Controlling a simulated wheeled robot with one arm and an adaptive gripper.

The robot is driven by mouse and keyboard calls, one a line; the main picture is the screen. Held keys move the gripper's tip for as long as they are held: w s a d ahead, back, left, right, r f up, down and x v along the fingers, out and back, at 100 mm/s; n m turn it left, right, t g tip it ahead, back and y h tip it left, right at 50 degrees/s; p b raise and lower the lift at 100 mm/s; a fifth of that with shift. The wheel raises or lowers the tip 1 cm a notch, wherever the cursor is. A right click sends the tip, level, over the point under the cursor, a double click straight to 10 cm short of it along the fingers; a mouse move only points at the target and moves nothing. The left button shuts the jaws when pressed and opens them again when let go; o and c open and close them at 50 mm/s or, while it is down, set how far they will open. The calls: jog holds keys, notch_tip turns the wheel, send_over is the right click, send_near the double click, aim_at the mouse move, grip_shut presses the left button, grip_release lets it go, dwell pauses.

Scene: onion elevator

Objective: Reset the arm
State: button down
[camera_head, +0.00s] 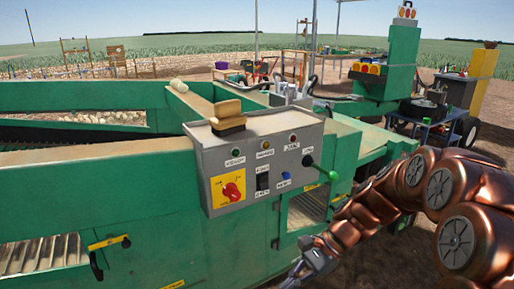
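My copper-coloured arm reaches in from the right edge and bends down to the left. My gripper (297,273) is low in the picture, in front of the green machine's side and below the grey control box (262,160). It is small and partly cut off at the bottom edge, so whether its fingers are open or shut cannot be made out. I see nothing clearly held in it.
A tan block (228,115) sits on top. The green machine (150,205) fills the left and middle. A blue cart (428,127) stands behind my arm.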

jog(key=s+d+r+n+h+p, duration=0.4)
jog(key=s+r+p, duration=0.3)
jog(key=s+r, duration=0.2)
jog(key=s+d+r+n+t+h+p, duration=0.1)
jog(key=s+d+r+n+h+p, duration=0.3)
jog(key=s+r, duration=0.5)
jog(key=shift+s+d+r+n+h+p, duration=0.35)
jog(key=shift+s+d+n+p, duration=0.95)
jog(key=shift+s+n+p, duration=0.9)
jog(key=shift+s+m+b, duration=0.3)
jog(key=shift+m, duration=0.1)
